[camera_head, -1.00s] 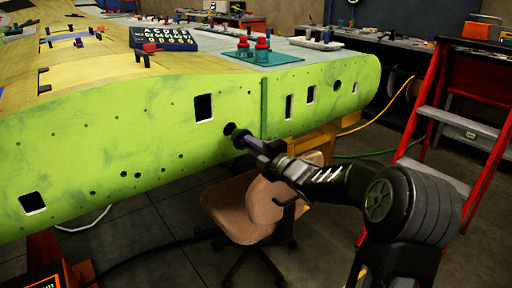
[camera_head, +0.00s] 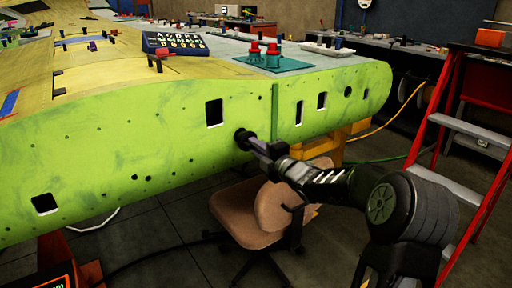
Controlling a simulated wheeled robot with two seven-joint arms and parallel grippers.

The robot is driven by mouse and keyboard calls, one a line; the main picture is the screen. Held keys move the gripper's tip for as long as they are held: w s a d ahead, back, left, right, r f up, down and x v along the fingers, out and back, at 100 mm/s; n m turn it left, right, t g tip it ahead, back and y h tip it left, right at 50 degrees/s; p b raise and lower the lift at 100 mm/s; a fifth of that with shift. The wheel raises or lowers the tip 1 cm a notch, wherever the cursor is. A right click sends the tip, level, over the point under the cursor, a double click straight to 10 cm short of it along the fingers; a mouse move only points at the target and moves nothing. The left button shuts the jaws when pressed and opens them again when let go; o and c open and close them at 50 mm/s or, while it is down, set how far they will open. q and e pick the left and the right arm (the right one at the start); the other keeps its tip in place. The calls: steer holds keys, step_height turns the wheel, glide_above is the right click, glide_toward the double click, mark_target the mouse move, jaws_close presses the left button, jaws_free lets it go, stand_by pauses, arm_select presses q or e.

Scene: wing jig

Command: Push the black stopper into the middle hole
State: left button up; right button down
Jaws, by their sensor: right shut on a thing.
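The green wing panel (camera_head: 120,140) fills the left and middle of the head view. My right gripper (camera_head: 257,145) reaches in from the right and is shut on the black stopper (camera_head: 242,137). The stopper's front end is at the round hole in the panel, just left of the vertical seam, and covers it. I cannot tell how deep it sits in the hole. My left gripper is not in view.
A brown office chair (camera_head: 240,215) stands below my right gripper. A red step ladder (camera_head: 440,120) stands at the right. Red and green parts (camera_head: 273,55) and a dark lettered board (camera_head: 175,44) lie on the wing top.

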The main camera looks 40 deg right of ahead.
steer(key=shift+d+b, duration=0.1)
steer(key=shift+b, duration=0.25)
stand_by(0.6)
steer(key=shift+w, duration=0.25)
stand_by(0.6)
steer(key=shift+w+b, duration=0.5)
steer(key=shift+w, duration=1.45)
steer(key=c, duration=1.4)
jaws_free()
steer(key=shift+o, duration=0.2)
